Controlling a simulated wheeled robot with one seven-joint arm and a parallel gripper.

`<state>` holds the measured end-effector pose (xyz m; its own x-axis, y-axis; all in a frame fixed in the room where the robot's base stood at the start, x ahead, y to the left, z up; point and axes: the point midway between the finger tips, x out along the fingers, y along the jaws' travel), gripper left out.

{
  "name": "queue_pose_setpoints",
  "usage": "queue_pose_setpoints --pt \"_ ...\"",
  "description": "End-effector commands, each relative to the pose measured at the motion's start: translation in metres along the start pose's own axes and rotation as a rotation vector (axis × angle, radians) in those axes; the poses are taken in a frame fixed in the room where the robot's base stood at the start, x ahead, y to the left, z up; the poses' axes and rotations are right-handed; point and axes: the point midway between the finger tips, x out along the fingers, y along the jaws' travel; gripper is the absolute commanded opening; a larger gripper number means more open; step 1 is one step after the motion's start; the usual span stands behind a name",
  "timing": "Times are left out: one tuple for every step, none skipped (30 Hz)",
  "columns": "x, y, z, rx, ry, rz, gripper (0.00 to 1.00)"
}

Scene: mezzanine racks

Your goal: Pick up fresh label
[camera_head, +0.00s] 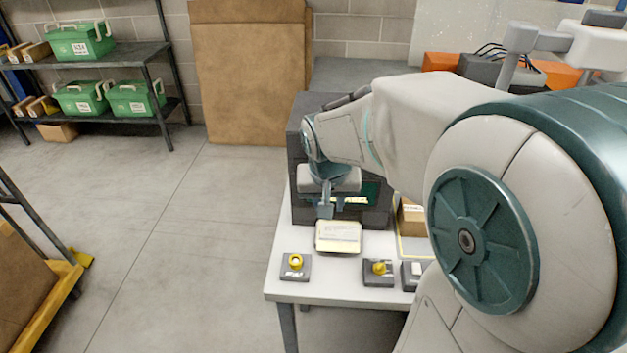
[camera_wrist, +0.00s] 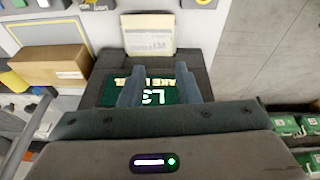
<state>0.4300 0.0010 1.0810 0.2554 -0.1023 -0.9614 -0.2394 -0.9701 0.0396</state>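The dark machine (camera_head: 298,150) has a green screen (camera_wrist: 153,96) with bright lettering, seen upside down in the wrist view and partly covered by my fingers. My gripper (camera_head: 331,212) hangs in front of the machine, just behind and above the label. In the wrist view my gripper (camera_wrist: 158,68) has its two fingers apart with nothing held between them.
Small grey boxes with yellow buttons (camera_head: 295,262) (camera_head: 379,268) stand near the front edge of the white table (camera_head: 335,286). A cardboard box (camera_wrist: 52,66) is beside the machine. Green crates (camera_head: 79,43) fill a shelf at the left. The floor (camera_head: 190,230) left of the table is clear.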

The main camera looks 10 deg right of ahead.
Motion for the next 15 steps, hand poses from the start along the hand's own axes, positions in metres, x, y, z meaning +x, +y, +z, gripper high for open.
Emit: queue_pose_setpoints --pt "0.011 -0.003 -0.009 0.020 -0.007 -0.003 0.29" --pt "0.015 -0.005 -0.014 0.032 -0.007 -0.004 0.29" --pt "0.020 -0.007 -0.020 0.045 -0.008 -0.007 0.29" --pt "0.023 -0.009 -0.023 0.053 -0.008 -0.010 0.29" --pt "0.026 -0.011 -0.026 0.060 -0.008 -0.012 0.29" --pt "0.029 -0.012 -0.029 0.070 -0.008 -0.014 0.29" --pt "0.031 -0.012 -0.031 0.074 -0.009 -0.015 0.29" --pt "0.033 -0.013 -0.032 0.077 -0.010 -0.016 0.29" --pt "0.037 -0.014 -0.034 0.080 -0.010 -0.017 0.29" --pt "0.040 -0.014 -0.034 0.081 -0.010 -0.017 0.29" --pt "0.044 -0.014 -0.034 0.081 -0.011 -0.018 0.29" --pt "0.050 -0.015 -0.034 0.081 -0.012 -0.018 0.29" --pt "0.056 -0.015 -0.034 0.081 -0.012 -0.018 0.29" --pt "0.062 -0.015 -0.033 0.081 -0.013 -0.018 0.29" --pt "0.070 -0.015 -0.033 0.080 -0.013 -0.019 0.29"
